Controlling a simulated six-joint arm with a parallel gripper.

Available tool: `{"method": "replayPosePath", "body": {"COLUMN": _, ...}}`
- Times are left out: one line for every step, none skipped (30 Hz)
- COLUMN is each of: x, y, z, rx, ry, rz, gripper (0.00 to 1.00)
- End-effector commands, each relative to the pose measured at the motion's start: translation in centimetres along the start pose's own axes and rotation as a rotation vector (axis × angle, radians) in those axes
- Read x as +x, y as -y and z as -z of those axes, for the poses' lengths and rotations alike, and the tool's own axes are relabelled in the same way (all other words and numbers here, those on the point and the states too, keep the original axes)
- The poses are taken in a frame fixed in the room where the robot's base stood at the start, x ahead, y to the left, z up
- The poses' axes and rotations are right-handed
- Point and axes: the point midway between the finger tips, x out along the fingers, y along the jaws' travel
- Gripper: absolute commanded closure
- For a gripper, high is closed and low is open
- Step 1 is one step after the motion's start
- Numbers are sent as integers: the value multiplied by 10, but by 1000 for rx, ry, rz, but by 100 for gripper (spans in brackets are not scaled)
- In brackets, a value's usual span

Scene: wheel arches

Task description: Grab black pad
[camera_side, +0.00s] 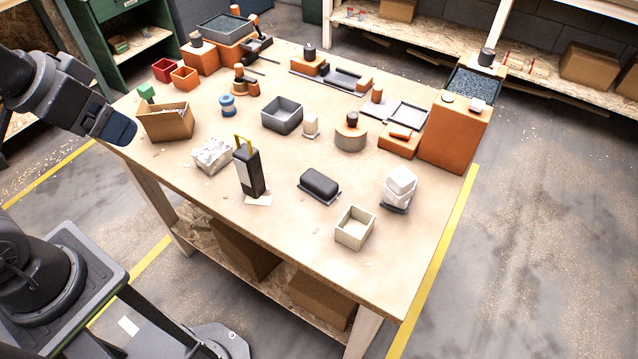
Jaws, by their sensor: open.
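A black rounded pad (319,184) lies flat on a thin dark base near the front middle of the wooden table (290,235). My gripper (119,130) is at the left, over the table's left corner and well apart from the pad. It is open, and I see nothing held in it; its fingertips are small and hard to make out. The pad is in full view.
A tall black block with a yellow handle (249,170) stands left of the pad. A cream open box (355,228) is to its front right, and stacked white blocks (399,185) are to its right. A grey bin (281,115) is behind. Bare tabletop surrounds the pad.

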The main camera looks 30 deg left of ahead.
Motion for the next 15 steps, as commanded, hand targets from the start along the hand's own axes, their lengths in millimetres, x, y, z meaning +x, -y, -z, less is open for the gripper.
{"method": "replayPosePath", "body": {"x": 0, "y": -1, "z": 3, "rx": -10, "ry": 4, "rz": -2, "gripper": 23}}
{"method": "replayPosePath", "body": {"x": 0, "y": -2, "z": 6, "rx": -21, "ry": 9, "rz": -3, "gripper": 23}}
{"method": "replayPosePath", "body": {"x": 1, "y": -3, "z": 10, "rx": -45, "ry": 19, "rz": -6, "gripper": 23}}
{"method": "replayPosePath", "body": {"x": 2, "y": -4, "z": 16, "rx": -70, "ry": 28, "rz": -8, "gripper": 23}}
{"method": "replayPosePath", "body": {"x": 3, "y": -6, "z": 21, "rx": -99, "ry": 39, "rz": -10, "gripper": 23}}
{"method": "replayPosePath", "body": {"x": 6, "y": -9, "z": 31, "rx": -143, "ry": 58, "rz": -12, "gripper": 23}}
{"method": "replayPosePath", "body": {"x": 8, "y": -12, "z": 38, "rx": -183, "ry": 73, "rz": -13, "gripper": 23}}
{"method": "replayPosePath", "body": {"x": 11, "y": -15, "z": 47, "rx": -225, "ry": 88, "rz": -13, "gripper": 23}}
{"method": "replayPosePath", "body": {"x": 16, "y": -20, "z": 58, "rx": -285, "ry": 111, "rz": -12, "gripper": 23}}
{"method": "replayPosePath", "body": {"x": 20, "y": -24, "z": 67, "rx": -329, "ry": 127, "rz": -10, "gripper": 23}}
{"method": "replayPosePath", "body": {"x": 25, "y": -28, "z": 75, "rx": -374, "ry": 142, "rz": -7, "gripper": 23}}
{"method": "replayPosePath", "body": {"x": 32, "y": -34, "z": 86, "rx": -434, "ry": 163, "rz": -1, "gripper": 23}}
{"method": "replayPosePath", "body": {"x": 38, "y": -38, "z": 94, "rx": -479, "ry": 178, "rz": 4, "gripper": 23}}
{"method": "replayPosePath", "body": {"x": 45, "y": -43, "z": 101, "rx": -523, "ry": 194, "rz": 11, "gripper": 23}}
{"method": "replayPosePath", "body": {"x": 54, "y": -49, "z": 110, "rx": -582, "ry": 215, "rz": 22, "gripper": 23}}
